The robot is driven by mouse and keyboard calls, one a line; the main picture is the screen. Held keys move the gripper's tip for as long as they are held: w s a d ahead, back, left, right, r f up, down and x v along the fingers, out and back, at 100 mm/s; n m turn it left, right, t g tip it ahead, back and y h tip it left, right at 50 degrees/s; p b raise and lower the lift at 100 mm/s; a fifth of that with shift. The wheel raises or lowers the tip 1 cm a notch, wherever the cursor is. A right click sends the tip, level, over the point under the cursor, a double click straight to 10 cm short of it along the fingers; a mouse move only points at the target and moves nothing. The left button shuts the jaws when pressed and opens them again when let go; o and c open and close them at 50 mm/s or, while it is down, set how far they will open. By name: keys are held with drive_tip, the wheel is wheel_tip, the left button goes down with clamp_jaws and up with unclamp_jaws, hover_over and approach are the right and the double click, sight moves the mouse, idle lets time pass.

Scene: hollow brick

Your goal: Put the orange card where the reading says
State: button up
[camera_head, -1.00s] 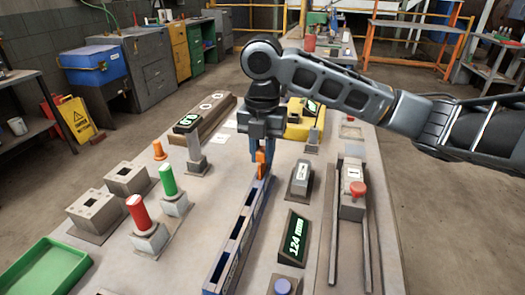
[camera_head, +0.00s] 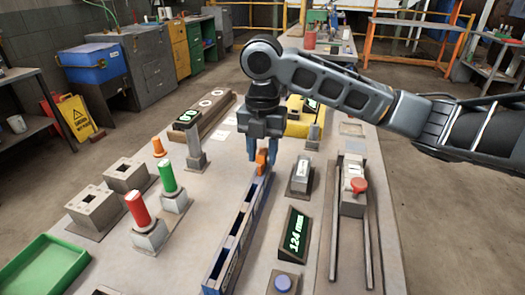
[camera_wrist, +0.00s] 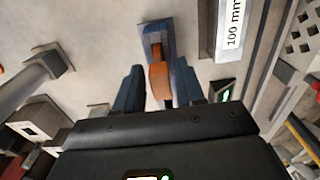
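The orange card (camera_head: 262,162) stands upright at the far end of a long blue slotted rack (camera_head: 216,266). It also shows in the wrist view (camera_wrist: 160,83), between my finger tips. My gripper (camera_head: 262,152) is just above the rack's far end, its two blue fingers apart on either side of the card. In the wrist view a gap shows between each finger and the card, so my gripper (camera_wrist: 158,88) is open. A black display (camera_head: 294,235) right of the rack reads "124 mm" in green. The rack's nearer compartments look empty.
A gauge block (camera_head: 301,174) and a slide with a red knob (camera_head: 358,186) stand to the right. A red post (camera_head: 137,208), a green post (camera_head: 167,177) and an orange cone (camera_head: 159,147) stand left. A green tray (camera_head: 42,268) is at the near left.

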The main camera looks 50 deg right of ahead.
drive_tip(key=shift+o, duration=1.3)
wheel_tip(320, 180, up, 8)
drive_tip(key=shift+f, duration=0.1)
